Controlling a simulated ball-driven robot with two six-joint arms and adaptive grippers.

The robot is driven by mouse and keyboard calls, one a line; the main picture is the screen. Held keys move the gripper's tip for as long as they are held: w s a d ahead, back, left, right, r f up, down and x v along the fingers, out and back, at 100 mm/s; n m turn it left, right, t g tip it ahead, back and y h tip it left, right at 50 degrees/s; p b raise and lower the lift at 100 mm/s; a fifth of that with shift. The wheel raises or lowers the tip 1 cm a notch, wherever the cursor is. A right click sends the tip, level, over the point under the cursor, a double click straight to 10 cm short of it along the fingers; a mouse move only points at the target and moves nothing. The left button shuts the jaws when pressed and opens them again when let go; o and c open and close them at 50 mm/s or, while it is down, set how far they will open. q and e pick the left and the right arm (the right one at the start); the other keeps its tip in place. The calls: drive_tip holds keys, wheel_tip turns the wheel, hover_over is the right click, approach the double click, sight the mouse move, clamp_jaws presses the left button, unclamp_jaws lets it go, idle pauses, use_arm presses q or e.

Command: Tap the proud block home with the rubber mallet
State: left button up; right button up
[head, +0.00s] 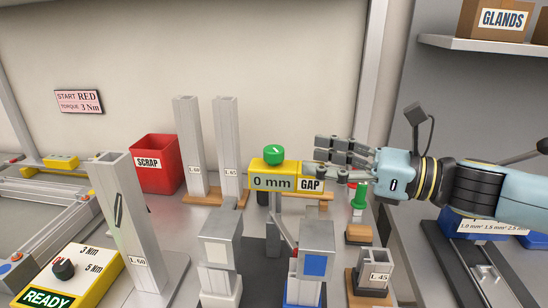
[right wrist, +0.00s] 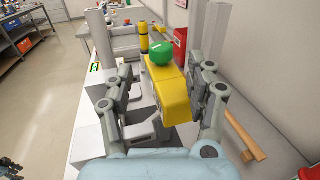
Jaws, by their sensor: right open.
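I cannot pick out a rubber mallet for certain in either view. A yellow box (head: 272,174) with a green knob (head: 274,154) on top carries the label 0 mm GAP. My right gripper (head: 343,160) is open, its fingers just right of this box in the head view. In the right wrist view, the yellow box (right wrist: 174,95) shows between the open fingers (right wrist: 165,98); I cannot tell whether they touch it. Two grey blocks stand in front, one with a white face (head: 216,252) and one with a blue square (head: 316,265). Which block is proud is unclear.
Tall square tubes (head: 189,145) stand behind, and a larger L60 tube (head: 127,220) stands at left. A red SCRAP bin (head: 155,164) is at the back. A short L45 tube (head: 375,268) and a red-and-green piece (head: 359,196) stand near my right arm.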

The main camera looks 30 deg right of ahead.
sight(282, 150)
drive_tip(key=p+x, duration=0.3)
drive_tip(key=x, duration=0.4)
drive_tip(key=shift+w+r, duration=0.15)
drive_tip(key=shift+w+a, duration=0.45)
drive_tip(key=shift+w, duration=0.1)
use_arm(q)
wheel_tip(282, 150, up, 2)
drive_tip(key=shift+w+r, duration=0.15)
drive_tip(key=shift+r, duration=0.1)
use_arm(e)
drive_tip(key=shift+c, duration=0.3)
clamp_jaws()
drive_tip(key=shift+f, duration=0.25)
drive_tip(key=shift+w, duration=0.1)
